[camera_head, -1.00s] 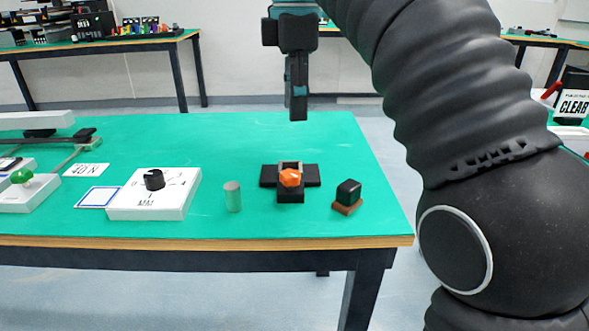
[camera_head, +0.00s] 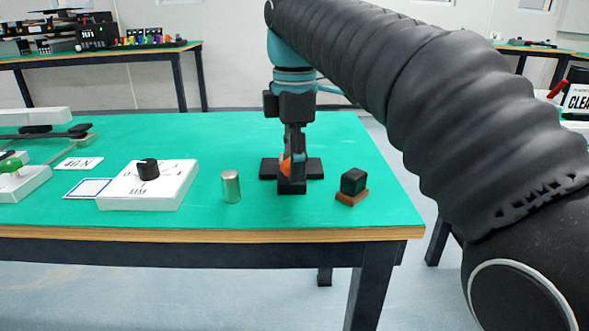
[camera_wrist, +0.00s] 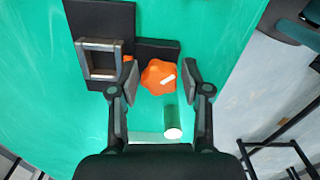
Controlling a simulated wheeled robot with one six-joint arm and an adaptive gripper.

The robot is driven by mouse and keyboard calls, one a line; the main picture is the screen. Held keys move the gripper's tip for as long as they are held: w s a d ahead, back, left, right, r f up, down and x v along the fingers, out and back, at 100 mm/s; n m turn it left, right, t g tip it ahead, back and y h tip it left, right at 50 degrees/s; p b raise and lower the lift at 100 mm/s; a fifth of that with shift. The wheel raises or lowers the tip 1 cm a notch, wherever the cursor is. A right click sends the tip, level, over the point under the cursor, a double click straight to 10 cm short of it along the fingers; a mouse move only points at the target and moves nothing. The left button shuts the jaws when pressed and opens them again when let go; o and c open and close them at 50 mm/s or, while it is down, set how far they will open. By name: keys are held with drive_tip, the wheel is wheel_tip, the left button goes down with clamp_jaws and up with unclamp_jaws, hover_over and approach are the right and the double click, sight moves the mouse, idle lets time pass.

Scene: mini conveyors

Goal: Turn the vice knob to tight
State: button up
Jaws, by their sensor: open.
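The vice (camera_head: 311,169) is a black block on a dark base near the right end of the green table. Its orange lobed knob (camera_head: 285,167) is partly hidden by my gripper (camera_head: 294,150) in the head view. In the wrist view the orange knob (camera_wrist: 155,84) shows a white pointer mark directed to the right. My gripper (camera_wrist: 160,70) is open, pointing down, with a fingertip on each side of the knob. A gap shows between the knob and the right finger; the left finger is closer, and I cannot tell if it touches. The grey vice jaw (camera_wrist: 84,60) lies left of the knob.
A white dial box (camera_head: 170,192) is further left. The table's front edge (camera_head: 270,236) is close to the vice.

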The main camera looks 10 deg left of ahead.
drive_tip(key=shift+f, duration=0.25)
drive_tip(key=c, duration=0.9)
